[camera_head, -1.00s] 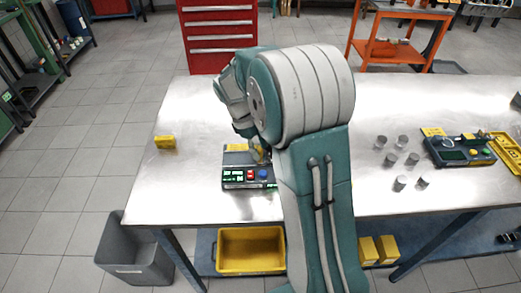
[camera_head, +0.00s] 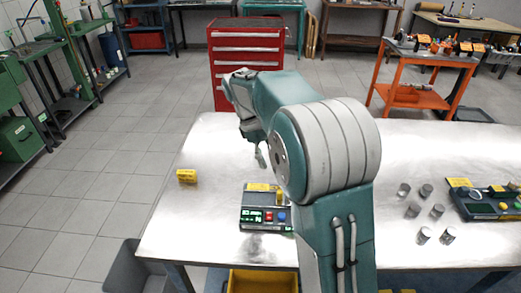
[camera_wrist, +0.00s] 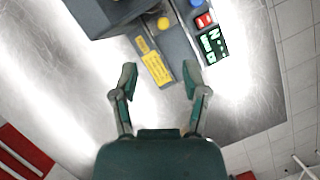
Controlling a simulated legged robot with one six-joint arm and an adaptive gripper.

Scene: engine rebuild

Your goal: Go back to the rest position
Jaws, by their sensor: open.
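My gripper (camera_wrist: 160,82) is open and empty in the wrist view, its two fingers spread apart above the metal table. Between and beyond the fingertips is a grey device with a yellow label, red and blue buttons and a green-lit display (camera_wrist: 210,42). In the head view this device (camera_head: 262,212) stands on the table, left of my arm. My gripper (camera_head: 260,157) shows there only in part, above the table behind the device. My upper arm hides the table's middle.
The metal table (camera_head: 207,150) has free room at its left. A small yellow block (camera_head: 186,176) stands there. Several metal cylinders (camera_head: 437,211) and a second device (camera_head: 487,204) are at the right. A red drawer cabinet (camera_head: 247,50) and an orange cart (camera_head: 427,75) stand behind.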

